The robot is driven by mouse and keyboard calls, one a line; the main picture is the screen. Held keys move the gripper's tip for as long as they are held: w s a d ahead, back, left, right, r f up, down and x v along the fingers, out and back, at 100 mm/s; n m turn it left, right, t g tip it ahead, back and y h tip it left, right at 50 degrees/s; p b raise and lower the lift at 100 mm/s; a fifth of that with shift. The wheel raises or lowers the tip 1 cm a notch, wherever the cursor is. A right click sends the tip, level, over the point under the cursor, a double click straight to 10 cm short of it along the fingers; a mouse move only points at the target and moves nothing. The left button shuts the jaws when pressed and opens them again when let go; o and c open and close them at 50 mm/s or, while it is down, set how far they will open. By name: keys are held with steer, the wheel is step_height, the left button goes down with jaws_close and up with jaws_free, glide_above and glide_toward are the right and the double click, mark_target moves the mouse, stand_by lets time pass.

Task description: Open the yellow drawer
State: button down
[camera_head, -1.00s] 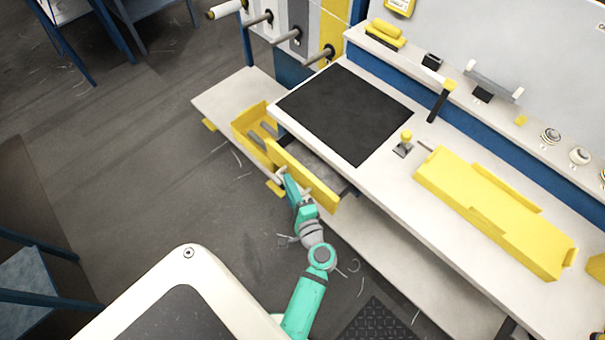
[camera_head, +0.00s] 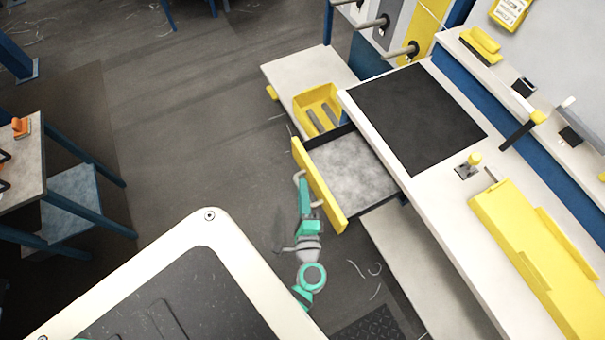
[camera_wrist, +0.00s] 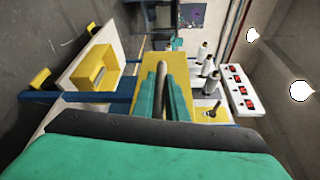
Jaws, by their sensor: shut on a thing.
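The yellow drawer (camera_head: 319,187) stands well out from under the workbench in the head view, its grey inside showing and looking empty. Its yellow front also fills the middle of the wrist view (camera_wrist: 155,66). A bar handle (camera_head: 318,203) is on the front. My gripper (camera_head: 303,181) is at the drawer front and shut on the handle. In the wrist view the green fingers (camera_wrist: 166,98) lie on both sides of the handle bar (camera_wrist: 161,85).
A yellow bin (camera_head: 318,96) with grey pieces sits on the low shelf (camera_head: 283,71) beside the drawer. The workbench carries a black mat (camera_head: 417,115) and a long yellow tray (camera_head: 525,250). A table (camera_head: 25,165) stands at the left. Open floor lies left of the drawer.

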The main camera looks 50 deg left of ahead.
steer(key=c, duration=1.8)
jaws_free()
steer(key=shift+o, duration=0.2)
steer(key=f+v, duration=0.1)
steer(key=v, duration=0.9)
steer(key=shift+s+d+r, duration=0.25)
steer(key=shift+d+r, duration=0.1)
steer(key=shift+r, duration=0.15)
